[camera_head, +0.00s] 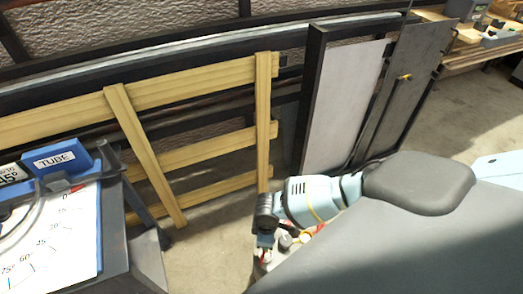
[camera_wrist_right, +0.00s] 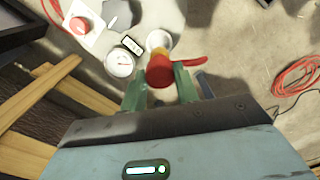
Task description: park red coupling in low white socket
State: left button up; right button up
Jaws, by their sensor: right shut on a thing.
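In the right wrist view the red coupling (camera_wrist_right: 159,74) with a red lever and a yellow end sits between the two green fingers of my right gripper (camera_wrist_right: 160,84), which is shut on it. A white round socket (camera_wrist_right: 165,39) shows just beyond the yellow end. The coupling overlaps it in the picture, and I cannot tell whether they touch. In the head view my right arm reaches down at the lower middle, and its fingers are not clear there. My left gripper is not in view.
Near the socket are a white round gauge (camera_wrist_right: 119,63), a small label (camera_wrist_right: 132,45) and a red button on a white plate (camera_wrist_right: 79,25). A red hose (camera_wrist_right: 292,78) lies on the floor. A wooden lath frame (camera_head: 190,85) and a bench with a dial (camera_head: 60,245) stand left.

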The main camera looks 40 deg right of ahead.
jog(key=shift+f, duration=0.1)
jog(key=shift+f, duration=0.15)
jog(key=shift+s+f+b, duration=0.1)
jog(key=shift+f+b, duration=1.05)
jog(key=shift+f, duration=0.05)
notch_tip(320, 180, down, 3)
jog(key=b, duration=0.2)
jog(key=shift+f+b, duration=0.2)
jog(key=shift+b, duration=0.1)
jog(key=shift+f, duration=0.35)
jog(key=shift+b, duration=0.3)
jog(key=shift+f, duration=0.2)
